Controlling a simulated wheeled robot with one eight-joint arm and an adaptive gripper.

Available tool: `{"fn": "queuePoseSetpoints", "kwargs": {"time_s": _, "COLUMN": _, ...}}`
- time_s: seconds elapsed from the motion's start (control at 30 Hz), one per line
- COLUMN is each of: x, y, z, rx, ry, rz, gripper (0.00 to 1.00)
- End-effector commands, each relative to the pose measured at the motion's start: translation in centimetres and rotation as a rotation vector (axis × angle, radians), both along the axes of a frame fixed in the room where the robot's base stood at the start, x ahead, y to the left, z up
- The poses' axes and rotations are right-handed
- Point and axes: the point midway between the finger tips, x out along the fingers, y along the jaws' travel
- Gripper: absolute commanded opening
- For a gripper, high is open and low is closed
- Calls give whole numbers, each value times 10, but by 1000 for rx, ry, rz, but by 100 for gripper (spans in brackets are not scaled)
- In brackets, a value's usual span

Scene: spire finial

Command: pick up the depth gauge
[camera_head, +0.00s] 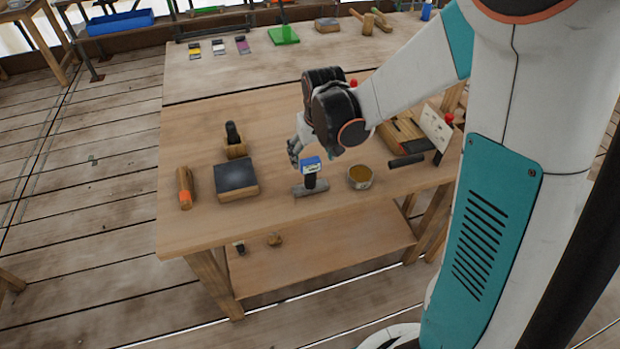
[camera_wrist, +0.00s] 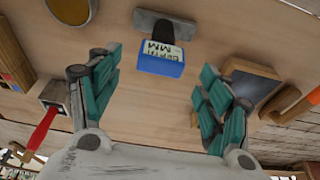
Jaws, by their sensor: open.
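The depth gauge (camera_head: 310,182) stands on the workbench near its front edge. It has a blue display head on top, a dark neck and a grey crossbar base. In the wrist view the depth gauge (camera_wrist: 162,57) shows its blue head with the letters "DEPTH MM", beyond the fingertips and between them. My gripper (camera_head: 296,148) is just behind and above it in the head view. In the wrist view my gripper (camera_wrist: 158,85) has its teal-padded fingers spread wide with nothing between them, and does not touch the gauge.
A round tin (camera_head: 360,177) stands close to the right of the gauge. A dark-topped wooden block (camera_head: 236,180) lies to its left, with an orange-marked wooden piece (camera_head: 185,188) farther left. A red-handled tool (camera_wrist: 42,130) is near the left finger in the wrist view.

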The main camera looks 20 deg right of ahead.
Motion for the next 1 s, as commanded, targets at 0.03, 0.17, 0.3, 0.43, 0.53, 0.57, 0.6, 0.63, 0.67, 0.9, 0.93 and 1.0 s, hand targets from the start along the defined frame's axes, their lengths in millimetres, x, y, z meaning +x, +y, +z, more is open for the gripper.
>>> {"fn": "queuePoseSetpoints", "kwargs": {"time_s": 0.03, "x": 2, "y": 0, "z": -7, "rx": 0, "ry": 0, "rz": 0, "gripper": 72}}
{"fn": "queuePoseSetpoints", "kwargs": {"time_s": 0.17, "x": 8, "y": 1, "z": -25, "rx": 0, "ry": 0, "rz": 0, "gripper": 72}}
{"fn": "queuePoseSetpoints", "kwargs": {"time_s": 0.3, "x": 13, "y": 1, "z": -42, "rx": 0, "ry": 0, "rz": 0, "gripper": 72}}
{"fn": "queuePoseSetpoints", "kwargs": {"time_s": 0.43, "x": 14, "y": 1, "z": -46, "rx": 0, "ry": 0, "rz": 0, "gripper": 72}}
{"fn": "queuePoseSetpoints", "kwargs": {"time_s": 0.53, "x": 14, "y": 1, "z": -45, "rx": 0, "ry": 0, "rz": 0, "gripper": 72}}
{"fn": "queuePoseSetpoints", "kwargs": {"time_s": 0.57, "x": 14, "y": 1, "z": -44, "rx": 0, "ry": 0, "rz": 0, "gripper": 72}}
{"fn": "queuePoseSetpoints", "kwargs": {"time_s": 0.6, "x": 14, "y": 1, "z": -44, "rx": 0, "ry": 0, "rz": 0, "gripper": 65}}
{"fn": "queuePoseSetpoints", "kwargs": {"time_s": 0.63, "x": 14, "y": 1, "z": -44, "rx": 0, "ry": 0, "rz": 0, "gripper": 58}}
{"fn": "queuePoseSetpoints", "kwargs": {"time_s": 0.67, "x": 14, "y": 1, "z": -44, "rx": 0, "ry": 0, "rz": 0, "gripper": 51}}
{"fn": "queuePoseSetpoints", "kwargs": {"time_s": 0.9, "x": 14, "y": 1, "z": -44, "rx": 0, "ry": 0, "rz": 0, "gripper": 19}}
{"fn": "queuePoseSetpoints", "kwargs": {"time_s": 0.93, "x": 14, "y": 1, "z": -44, "rx": 0, "ry": 0, "rz": 0, "gripper": 19}}
{"fn": "queuePoseSetpoints", "kwargs": {"time_s": 1.0, "x": 14, "y": 1, "z": -44, "rx": 0, "ry": 0, "rz": 0, "gripper": 19}}
